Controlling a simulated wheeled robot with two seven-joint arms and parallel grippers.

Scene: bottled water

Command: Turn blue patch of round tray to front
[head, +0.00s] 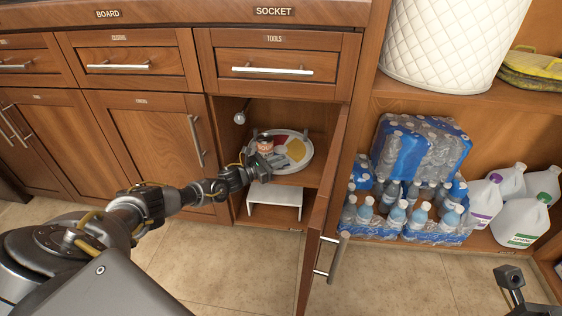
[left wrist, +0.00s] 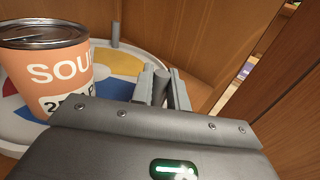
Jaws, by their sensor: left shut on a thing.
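The round tray (head: 307,160) is a white-rimmed turntable with coloured patches on the cabinet shelf under the TOOLS drawer. A yellow patch (head: 296,150) and a red patch show in the head view. In the left wrist view, a blue patch (left wrist: 112,88) lies just left of my fingers, with yellow beyond it. An orange soup can (left wrist: 48,70) stands on the tray, left of my gripper. My left gripper (head: 264,168) is at the tray's front edge, shut on an upright grey peg (left wrist: 161,82) of the tray. My right gripper (head: 509,278) shows at the lower right; its jaws are unclear.
The open cabinet door (head: 325,215) stands close to the right of the tray. A white stand (head: 274,203) is below the shelf. Water bottle packs (head: 415,150) and white jugs (head: 520,217) fill the shelf at the right. The floor in front is clear.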

